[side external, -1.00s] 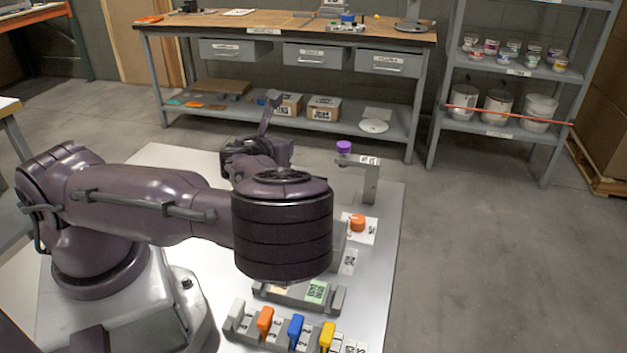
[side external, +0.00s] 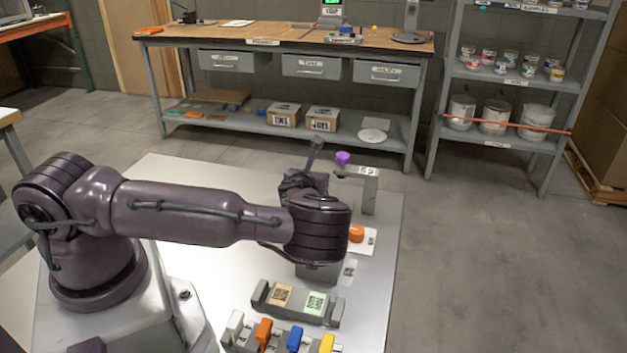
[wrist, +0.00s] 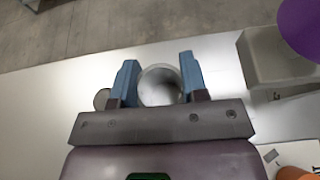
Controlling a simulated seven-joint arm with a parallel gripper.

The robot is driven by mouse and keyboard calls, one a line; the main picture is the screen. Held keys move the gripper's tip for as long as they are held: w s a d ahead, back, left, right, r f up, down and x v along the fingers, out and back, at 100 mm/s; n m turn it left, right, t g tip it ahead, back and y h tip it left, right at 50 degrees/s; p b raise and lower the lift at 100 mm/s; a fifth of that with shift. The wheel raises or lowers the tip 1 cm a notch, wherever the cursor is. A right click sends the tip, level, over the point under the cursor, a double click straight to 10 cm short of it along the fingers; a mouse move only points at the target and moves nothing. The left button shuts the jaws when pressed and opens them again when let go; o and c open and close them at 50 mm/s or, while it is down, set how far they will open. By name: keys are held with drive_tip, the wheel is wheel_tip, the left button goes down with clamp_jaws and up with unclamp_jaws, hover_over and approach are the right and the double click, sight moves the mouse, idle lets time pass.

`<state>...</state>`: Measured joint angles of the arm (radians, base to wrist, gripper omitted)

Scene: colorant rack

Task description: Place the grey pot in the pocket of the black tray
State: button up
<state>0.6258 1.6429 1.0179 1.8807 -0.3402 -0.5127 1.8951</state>
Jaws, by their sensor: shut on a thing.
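In the wrist view the grey pot (wrist: 160,88) shows as a round, pale grey shape seen end-on. It sits between the two blue fingers of my gripper (wrist: 160,66), which are shut on it. A metal surface shows below it; I cannot tell its height. In the side external view my wrist hides the fingers and the pot. No black tray with a pocket can be made out for sure. A dark grey tray (side external: 268,292) with a tan card and a green card lies in front of my wrist.
A purple-topped item (side external: 342,158) rests on a grey stand (side external: 369,190); in the wrist view it is at the upper right. An orange item (side external: 356,233) sits on a white card. Blocks with coloured handles (side external: 294,338) line the front. The table's right side is clear.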

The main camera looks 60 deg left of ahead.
drive_tip(key=shift+f, duration=0.25)
drive_tip(key=shift+f, duration=0.15)
drive_tip(key=o, duration=1)
drive_tip(key=shift+c, duration=0.2)
drive_tip(key=shift+r, duration=0.2)
drive_tip(key=v, duration=1.2)
